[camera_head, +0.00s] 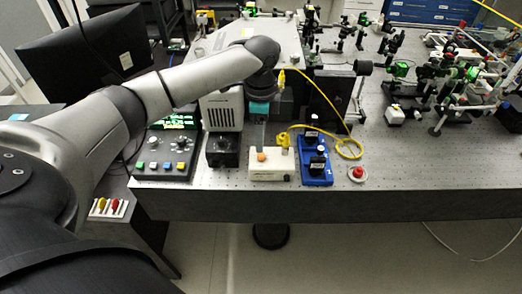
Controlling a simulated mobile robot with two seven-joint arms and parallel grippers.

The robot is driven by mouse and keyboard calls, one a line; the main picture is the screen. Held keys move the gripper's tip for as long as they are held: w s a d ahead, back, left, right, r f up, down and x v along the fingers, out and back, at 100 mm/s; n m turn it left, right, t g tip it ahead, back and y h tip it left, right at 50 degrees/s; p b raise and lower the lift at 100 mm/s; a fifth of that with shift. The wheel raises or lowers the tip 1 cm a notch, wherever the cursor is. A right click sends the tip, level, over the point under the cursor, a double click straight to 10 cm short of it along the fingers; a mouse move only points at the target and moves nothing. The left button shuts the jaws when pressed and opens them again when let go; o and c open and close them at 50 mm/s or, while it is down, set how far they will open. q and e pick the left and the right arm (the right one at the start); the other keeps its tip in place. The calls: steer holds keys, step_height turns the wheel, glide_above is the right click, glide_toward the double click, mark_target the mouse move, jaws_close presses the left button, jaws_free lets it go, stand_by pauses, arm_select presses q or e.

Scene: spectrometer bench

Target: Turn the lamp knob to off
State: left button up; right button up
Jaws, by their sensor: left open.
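My left arm reaches in from the left across the bench. Its gripper (260,138) points down, open, over the back of a cream box (270,175) at the bench's front. A small orange knob (261,156) shows on the cream box, just below the fingers. I cannot tell whether they touch it. A black unit with a dark knob (222,147) stands left of it, below a white slotted housing (222,111). Which knob is the lamp's is not readable. My right gripper is not in view.
A control box (166,154) with a green display and small knobs stands at left. A blue block (317,168) with black fittings and a red button (358,172) stand right of the cream box. A yellow cable (348,149) loops behind. Optics crowd the back right; the front right bench is clear.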

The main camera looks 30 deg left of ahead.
mark_target(261, 156)
arm_select(q)
step_height(261, 156, down, 6)
steer(key=shift+r, duration=0.15)
jaws_close()
stand_by(0.5)
